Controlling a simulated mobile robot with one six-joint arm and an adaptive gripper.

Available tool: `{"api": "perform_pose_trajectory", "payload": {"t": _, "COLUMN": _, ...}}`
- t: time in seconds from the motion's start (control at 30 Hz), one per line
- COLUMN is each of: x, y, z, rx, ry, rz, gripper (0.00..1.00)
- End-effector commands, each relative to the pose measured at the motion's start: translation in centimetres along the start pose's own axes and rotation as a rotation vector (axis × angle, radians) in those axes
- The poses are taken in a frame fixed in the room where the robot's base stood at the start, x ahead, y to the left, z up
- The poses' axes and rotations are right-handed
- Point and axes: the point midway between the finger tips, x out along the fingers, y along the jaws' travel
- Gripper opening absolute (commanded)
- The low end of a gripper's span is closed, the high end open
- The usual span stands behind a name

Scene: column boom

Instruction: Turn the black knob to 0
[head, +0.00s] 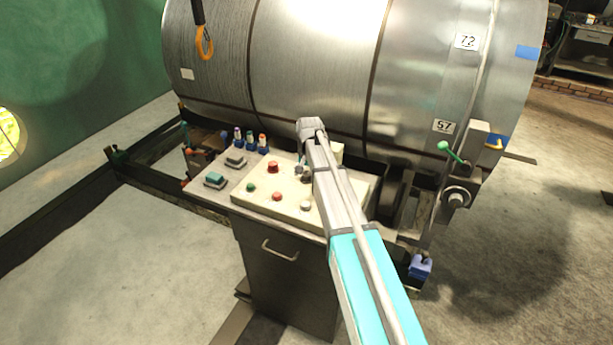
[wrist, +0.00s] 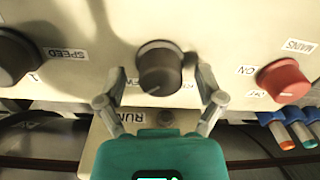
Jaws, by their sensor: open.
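A dark grey-black knob (wrist: 160,68) is at the middle of the wrist view, on a cream panel face (wrist: 215,30). My gripper (wrist: 162,78) is open, with one finger on each side of this knob. I cannot tell whether the fingers touch it. A faint light mark shows on the knob's face, but its setting is not readable. Labels beside it are partly hidden by the fingers. A second black knob (wrist: 14,58) is at the left edge, beside an upside-down SPEED label (wrist: 67,55). In the head view my arm largely hides the black knobs.
A red knob (wrist: 283,80) sits to the right, by ON and MAINS labels. Coloured markers (wrist: 299,133) in blue holders are below it. In the head view the console (head: 233,205) carries several buttons, in front of a large metal drum (head: 310,70).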

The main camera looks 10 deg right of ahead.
Motion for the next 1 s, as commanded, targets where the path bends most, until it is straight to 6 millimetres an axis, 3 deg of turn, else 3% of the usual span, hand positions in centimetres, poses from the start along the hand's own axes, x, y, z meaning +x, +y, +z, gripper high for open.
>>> {"api": "perform_pose_trajectory", "payload": {"t": 0.1, "x": -0.01, "y": -0.02, "z": 0.01, "rx": 0.000, "ry": 0.000, "rz": 0.000, "gripper": 0.85}}
{"api": "perform_pose_trajectory", "payload": {"t": 0.53, "x": 0.00, "y": -0.05, "z": 0.04, "rx": -0.001, "ry": 0.000, "rz": 0.000, "gripper": 0.05}}
{"api": "perform_pose_trajectory", "payload": {"t": 1.0, "x": 0.01, "y": -0.08, "z": 0.05, "rx": -0.084, "ry": -0.004, "rz": 0.000, "gripper": 0.05}}
